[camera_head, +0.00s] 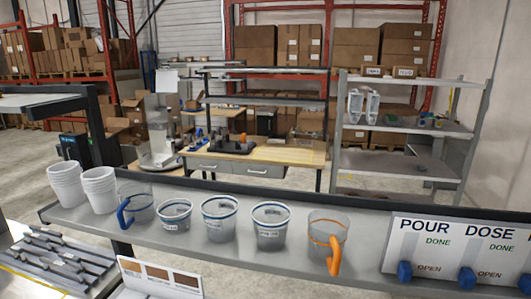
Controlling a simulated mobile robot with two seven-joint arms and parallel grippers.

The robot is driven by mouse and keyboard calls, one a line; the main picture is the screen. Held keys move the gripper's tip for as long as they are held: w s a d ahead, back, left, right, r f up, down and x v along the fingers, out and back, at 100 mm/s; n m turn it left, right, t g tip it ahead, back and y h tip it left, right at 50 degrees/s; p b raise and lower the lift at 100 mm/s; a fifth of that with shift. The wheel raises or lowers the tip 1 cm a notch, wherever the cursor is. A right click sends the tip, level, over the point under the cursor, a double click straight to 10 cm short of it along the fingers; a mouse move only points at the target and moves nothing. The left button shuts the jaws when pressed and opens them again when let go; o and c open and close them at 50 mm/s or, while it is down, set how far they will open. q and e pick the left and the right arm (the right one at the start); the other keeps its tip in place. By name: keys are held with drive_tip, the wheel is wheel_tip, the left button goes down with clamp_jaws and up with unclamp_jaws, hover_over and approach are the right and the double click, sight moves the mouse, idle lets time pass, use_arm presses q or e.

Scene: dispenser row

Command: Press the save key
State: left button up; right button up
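No key marked save can be made out in the head view. A white panel (457,240) at the right end of the grey shelf reads POUR and DOSE, with green DONE and brown OPEN marks below. Blue knobs sit along its lower part, one at the left (405,271) and one further right (467,277). A white board (160,281) with brown colour swatches stands at the bottom, cut off by the frame, its small print unreadable. Neither of my grippers is in view.
The grey shelf (280,252) holds white cup stacks (66,187), a blue-handled jug (138,208), several clear labelled cups (220,218) and an orange-handled jug (327,235). Dark metal bars (62,255) lie at lower left. A workbench (265,158) and metal rack (400,125) stand behind.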

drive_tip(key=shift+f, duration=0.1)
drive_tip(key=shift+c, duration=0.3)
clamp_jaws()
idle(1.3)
